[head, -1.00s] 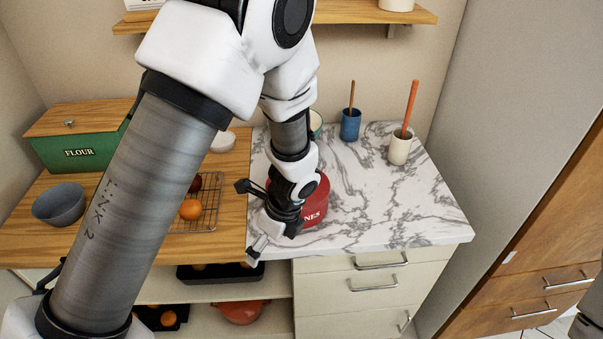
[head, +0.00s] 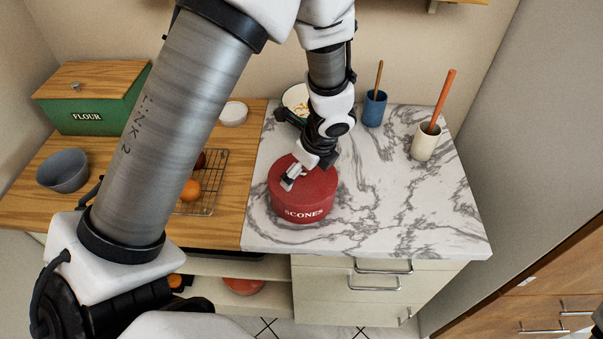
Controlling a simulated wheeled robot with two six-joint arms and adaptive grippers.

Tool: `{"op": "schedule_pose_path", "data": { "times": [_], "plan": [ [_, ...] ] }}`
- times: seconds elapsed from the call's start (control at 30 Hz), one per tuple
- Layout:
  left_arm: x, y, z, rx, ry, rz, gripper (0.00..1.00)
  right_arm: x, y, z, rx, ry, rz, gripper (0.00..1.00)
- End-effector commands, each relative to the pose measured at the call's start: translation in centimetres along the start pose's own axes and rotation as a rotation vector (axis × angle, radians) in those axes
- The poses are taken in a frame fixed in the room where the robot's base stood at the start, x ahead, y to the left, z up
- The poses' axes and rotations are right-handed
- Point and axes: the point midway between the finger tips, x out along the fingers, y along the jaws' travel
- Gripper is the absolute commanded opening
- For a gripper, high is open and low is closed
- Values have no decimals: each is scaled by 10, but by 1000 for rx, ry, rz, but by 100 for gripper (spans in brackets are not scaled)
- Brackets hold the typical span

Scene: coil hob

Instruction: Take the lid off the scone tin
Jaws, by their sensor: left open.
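The red scone tin (head: 300,214), lettered "SCONES", stands upright on the marble counter. Its red lid (head: 317,188) is on top. My left gripper (head: 286,150) is open and empty, over the back left part of the tin. Its silver-tipped finger is in front of the lid's left part in the picture; the other, dark finger is farther back. I cannot tell whether the near finger touches the lid. The gripper hides the lid's back part, and no knob shows. My right gripper is not in view.
A blue cup (head: 374,110) and a cream cup (head: 424,146), each with an upright handle in it, stand at the back right. A bowl (head: 295,99) is behind the gripper. A wire rack (head: 212,190) with fruit lies to the left. The marble (head: 410,205) right of the tin is clear.

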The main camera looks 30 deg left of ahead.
Motion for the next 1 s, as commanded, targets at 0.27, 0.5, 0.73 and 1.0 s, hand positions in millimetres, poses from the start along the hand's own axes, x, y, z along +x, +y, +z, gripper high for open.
{"op": "schedule_pose_path", "data": {
  "times": [0.27, 0.5, 0.73, 1.0],
  "plan": [
    [8, 0, 0, -1, 1, -1, 96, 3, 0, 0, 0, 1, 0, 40],
    [7, 0, 0, 0, 1, -1, 11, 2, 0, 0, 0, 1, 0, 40],
    [8, 0, -1, 0, 2, -1, 0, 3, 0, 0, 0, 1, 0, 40],
    [5, 0, 0, 0, 2, -1, 0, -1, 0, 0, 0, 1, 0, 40]
  ]
}}
